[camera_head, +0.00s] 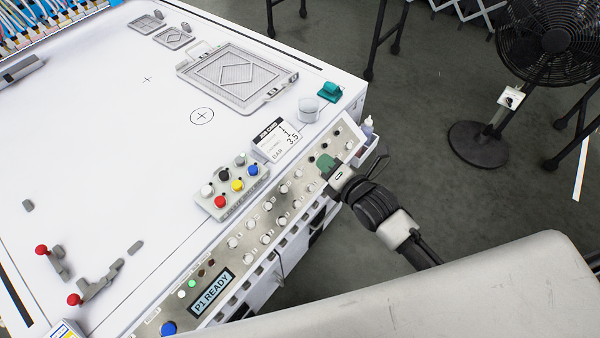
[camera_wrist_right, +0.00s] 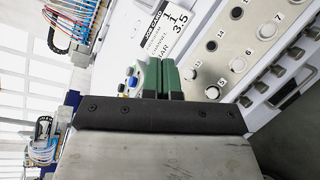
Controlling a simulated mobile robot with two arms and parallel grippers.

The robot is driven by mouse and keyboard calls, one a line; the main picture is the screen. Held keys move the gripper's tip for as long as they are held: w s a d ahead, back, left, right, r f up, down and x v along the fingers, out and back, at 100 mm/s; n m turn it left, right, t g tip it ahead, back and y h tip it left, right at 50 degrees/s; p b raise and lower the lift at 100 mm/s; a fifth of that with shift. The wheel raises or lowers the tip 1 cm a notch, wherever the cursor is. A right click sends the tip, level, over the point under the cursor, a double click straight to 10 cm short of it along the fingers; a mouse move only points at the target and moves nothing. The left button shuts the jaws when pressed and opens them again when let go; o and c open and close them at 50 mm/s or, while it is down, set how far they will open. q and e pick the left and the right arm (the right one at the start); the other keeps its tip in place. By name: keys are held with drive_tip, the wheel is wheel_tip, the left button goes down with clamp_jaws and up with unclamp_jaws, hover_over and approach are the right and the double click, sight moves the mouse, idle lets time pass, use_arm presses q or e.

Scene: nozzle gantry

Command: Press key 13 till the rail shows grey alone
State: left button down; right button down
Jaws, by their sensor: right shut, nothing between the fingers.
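My right gripper (camera_head: 325,162) is over the far part of the control panel (camera_head: 222,258). Its green fingers are shut together with nothing between them, as the right wrist view (camera_wrist_right: 165,80) also shows. In that view a pale round key labelled 13 (camera_wrist_right: 190,75) lies just right of the fingertips; contact cannot be told. In the head view the gripper covers part of the panel there. A grey block (camera_head: 232,194) bears white, black, grey, red, yellow and blue knobs. Which part is the rail is unclear. My left gripper is not in view.
The panel display (camera_head: 212,292) reads "P1 READY", near a lit green lamp (camera_head: 192,283). A dark key labelled 14 (camera_wrist_right: 211,46) is near key 13. A job card (camera_head: 276,139) stands behind the panel. A fan (camera_head: 550,40) stands on the floor at the right.

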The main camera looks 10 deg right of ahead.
sight(299, 173)
drive_tip(key=w+f+b, duration=0.1)
drive_tip(key=f+b, duration=0.1)
drive_tip(key=w+a+f+b, duration=0.1)
drive_tip(key=f+b, duration=0.1)
drive_tip(key=w+a+f+b, duration=0.1)
drive_tip(key=f+b, duration=0.1)
drive_tip(key=shift+a, duration=0.2)
drive_tip(key=shift+w+a+f+b, duration=0.3)
drive_tip(key=shift+w+f+b, duration=0.05)
drive_tip(key=shift+w+f, duration=0.1)
drive_tip(key=shift+f, duration=0.1)
idle(1.5)
drive_tip(key=shift+w+a+f, duration=0.15)
drive_tip(key=shift+f, duration=0.1)
drive_tip(key=shift+w+a+f+b, duration=0.15)
drive_tip(key=shift+w+f+b, duration=0.05)
drive_tip(key=shift+f+b, duration=0.3)
idle(0.7)
drive_tip(key=shift+r, duration=0.15)
drive_tip(key=shift+s+d+r+p, duration=0.2)
drive_tip(key=shift+r+p, duration=0.15)
drive_tip(key=shift+p, duration=0.2)
drive_tip(key=shift+s+d+r+p, duration=0.1)
drive_tip(key=shift+s+r+p, duration=0.1)
drive_tip(key=shift+r+p, duration=0.25)
